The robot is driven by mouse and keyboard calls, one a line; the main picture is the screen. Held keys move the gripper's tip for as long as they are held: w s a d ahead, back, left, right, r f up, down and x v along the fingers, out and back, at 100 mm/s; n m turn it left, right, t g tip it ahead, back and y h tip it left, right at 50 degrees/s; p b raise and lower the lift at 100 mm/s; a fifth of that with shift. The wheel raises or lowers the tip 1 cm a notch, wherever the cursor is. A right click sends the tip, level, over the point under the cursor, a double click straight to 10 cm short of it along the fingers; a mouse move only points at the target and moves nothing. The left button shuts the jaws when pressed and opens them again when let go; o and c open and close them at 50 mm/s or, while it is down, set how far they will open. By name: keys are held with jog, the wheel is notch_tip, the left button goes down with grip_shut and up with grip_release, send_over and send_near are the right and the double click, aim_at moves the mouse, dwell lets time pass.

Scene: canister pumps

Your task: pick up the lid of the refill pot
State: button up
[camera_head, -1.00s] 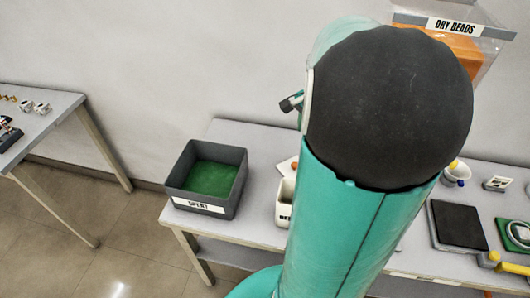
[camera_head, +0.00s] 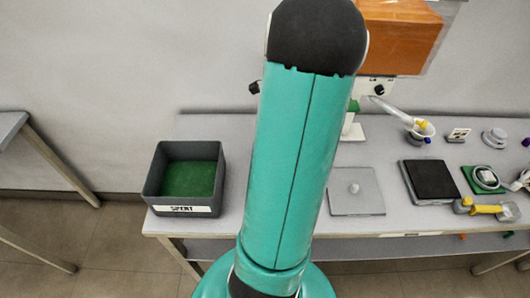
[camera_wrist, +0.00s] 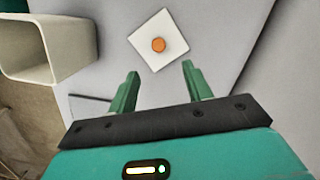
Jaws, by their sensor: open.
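The lid is a white square plate with a round orange knob (camera_wrist: 158,44), lying flat on the grey table in the wrist view. My gripper (camera_wrist: 160,68) is open and empty, its two green fingers apart, with the lid just beyond the tips and roughly centred between them in the picture. I cannot tell its height above the table. An open pale square pot (camera_wrist: 46,62), probably the refill pot, stands at the left of the wrist view. In the head view my arm hides both lid and pot, and the gripper does not show.
A dark bin labelled SPENT (camera_head: 182,210) stands on the table's left end. Right of my arm are a grey plate with a knob (camera_head: 357,199), a black pad (camera_head: 432,181) and a yellow-handled tool (camera_head: 485,208). An orange hopper (camera_head: 398,32) is behind.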

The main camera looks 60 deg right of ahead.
jog(key=f, duration=0.4)
jog(key=a+f, duration=0.1)
jog(key=f, duration=0.2)
jog(key=shift+w+f, duration=0.1)
jog(key=shift+w, duration=0.05)
jog(key=f, duration=0.4)
jog(key=shift+w+a+f, duration=0.2)
jog(key=shift+w+a, duration=0.1)
jog(key=shift+w, duration=0.05)
grip_shut()
